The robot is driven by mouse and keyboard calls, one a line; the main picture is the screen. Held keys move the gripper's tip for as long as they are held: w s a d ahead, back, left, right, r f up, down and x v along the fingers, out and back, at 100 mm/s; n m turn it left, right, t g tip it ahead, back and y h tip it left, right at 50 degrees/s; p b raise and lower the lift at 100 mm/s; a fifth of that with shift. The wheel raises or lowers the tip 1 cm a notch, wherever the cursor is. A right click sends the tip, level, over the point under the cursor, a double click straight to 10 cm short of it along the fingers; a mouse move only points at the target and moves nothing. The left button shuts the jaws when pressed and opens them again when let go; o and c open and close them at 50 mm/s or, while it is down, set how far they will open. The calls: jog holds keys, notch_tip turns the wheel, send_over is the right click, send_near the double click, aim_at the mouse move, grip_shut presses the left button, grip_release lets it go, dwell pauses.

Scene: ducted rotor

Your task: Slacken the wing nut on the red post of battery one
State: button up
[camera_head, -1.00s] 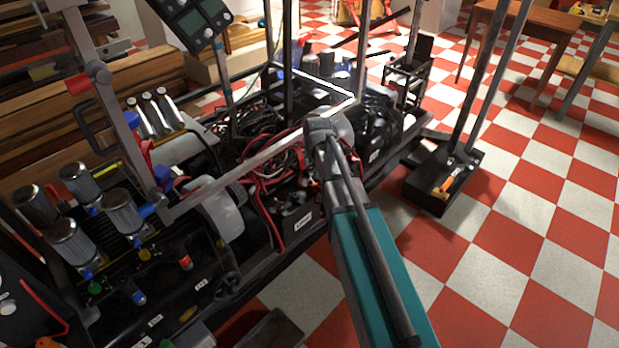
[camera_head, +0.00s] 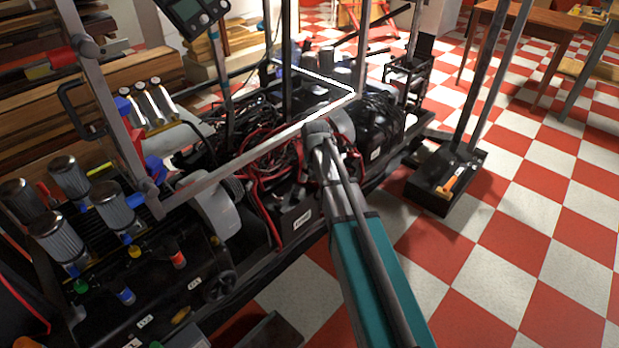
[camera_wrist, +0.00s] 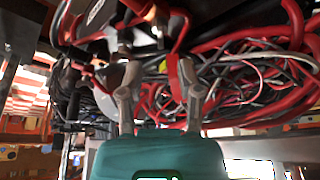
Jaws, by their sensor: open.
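A black battery box (camera_head: 300,221) with a white label sits low on the rig, left of my arm in the head view. A black case with a white label (camera_wrist: 95,12) shows at the top of the wrist view; I cannot tell its number. My gripper (camera_wrist: 158,70) is open, its two grey fingers apart and pointing toward the wiring. A red cable (camera_wrist: 174,62) runs beside the right finger. A small brass-coloured part (camera_wrist: 150,12) lies beyond the fingers; I cannot tell whether it is the wing nut. The red post is not clearly visible. In the head view, the fingers are hidden.
Tangled red and black cables (camera_wrist: 240,65) crowd the gripper's right side. A metal bar (camera_head: 250,157) crosses above the rig. Metal canisters (camera_head: 60,238) stand at the left. A black-based stand (camera_head: 440,190) is on the right, with open checkered floor (camera_head: 530,235) around it.

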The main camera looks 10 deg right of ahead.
aim_at(310, 173)
jog(key=shift+b+x, duration=2.7)
jog(key=shift+x, duration=0.55)
grip_shut()
jog(key=shift+a, duration=0.15)
